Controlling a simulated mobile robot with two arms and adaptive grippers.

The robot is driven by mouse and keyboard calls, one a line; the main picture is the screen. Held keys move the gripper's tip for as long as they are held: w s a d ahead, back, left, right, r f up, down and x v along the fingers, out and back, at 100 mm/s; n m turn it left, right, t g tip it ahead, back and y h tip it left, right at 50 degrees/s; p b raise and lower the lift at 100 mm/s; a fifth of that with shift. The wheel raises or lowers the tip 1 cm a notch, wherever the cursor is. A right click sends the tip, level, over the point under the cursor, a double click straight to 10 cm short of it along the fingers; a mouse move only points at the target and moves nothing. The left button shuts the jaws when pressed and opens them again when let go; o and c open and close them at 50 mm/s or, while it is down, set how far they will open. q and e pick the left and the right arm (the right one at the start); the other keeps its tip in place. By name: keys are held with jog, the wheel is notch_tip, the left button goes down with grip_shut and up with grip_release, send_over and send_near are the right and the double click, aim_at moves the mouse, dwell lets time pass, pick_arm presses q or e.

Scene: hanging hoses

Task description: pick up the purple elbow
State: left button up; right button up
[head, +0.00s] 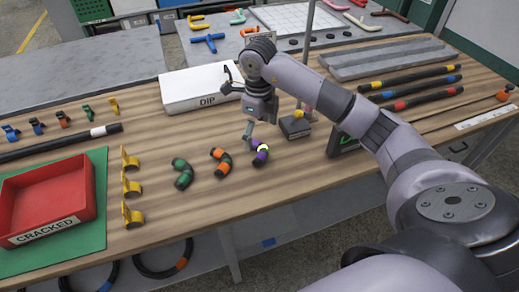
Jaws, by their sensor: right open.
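The purple elbow (260,154) lies on the wooden table, right of an orange elbow (221,161) and a green elbow (183,173). It is a short dark bent hose piece with purple bands and a light ring. My right gripper (260,130) is open above and close to the purple elbow, pointing down. I cannot tell whether its fingers touch the elbow. My left gripper is not in view.
A white DIP box (200,90) stands behind the gripper. A red CRACKED tray (46,203) on a green mat is at the left. Yellow clips (131,186) stand left of the elbows. A small dark block (295,126) is just right of the gripper. The table's front edge is near.

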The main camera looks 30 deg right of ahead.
aim_at(261, 153)
notch_tip(261, 153, down, 2)
jog(key=shift+f, duration=0.25)
jog(key=f, duration=0.2)
jog(key=f+p, duration=0.1)
jog(key=f, duration=0.1)
jog(key=shift+s+d+f, duration=0.15)
jog(key=shift+s+d, duration=0.05)
jog(key=shift+f+p, duration=0.3)
jog(key=shift+f, duration=0.1)
jog(key=c, duration=1.2)
